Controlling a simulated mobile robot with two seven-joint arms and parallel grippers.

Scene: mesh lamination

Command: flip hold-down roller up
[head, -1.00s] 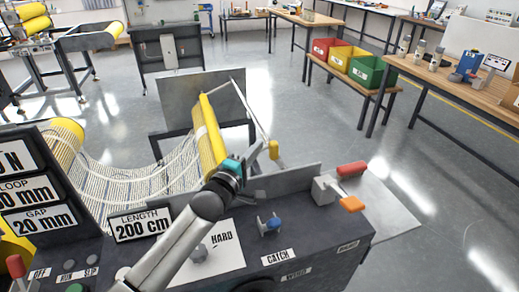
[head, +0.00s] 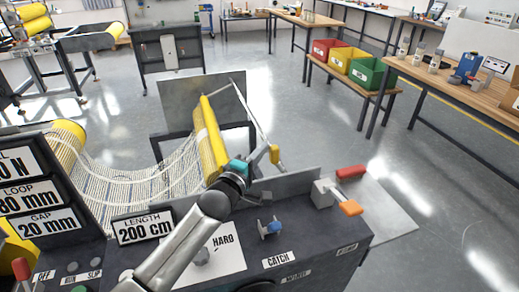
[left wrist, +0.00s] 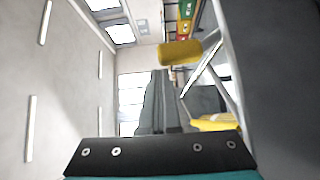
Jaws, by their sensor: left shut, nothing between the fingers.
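A long yellow roller (head: 211,138) lies over the white mesh web, which runs to it from the left. A thin bar frame (head: 252,108) rises beside it. A small yellow cylindrical grip (head: 275,154) sits at the near end of this frame; it also shows in the left wrist view (left wrist: 180,52). I cannot tell which yellow part is the hold-down roller. My left gripper (head: 265,152) is shut and empty, just left of the grip; contact cannot be told. Its dark fingers (left wrist: 160,78) point toward the grip's side in the left wrist view. My right gripper is not in view.
A metal plate (head: 290,184) stands behind the knob.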

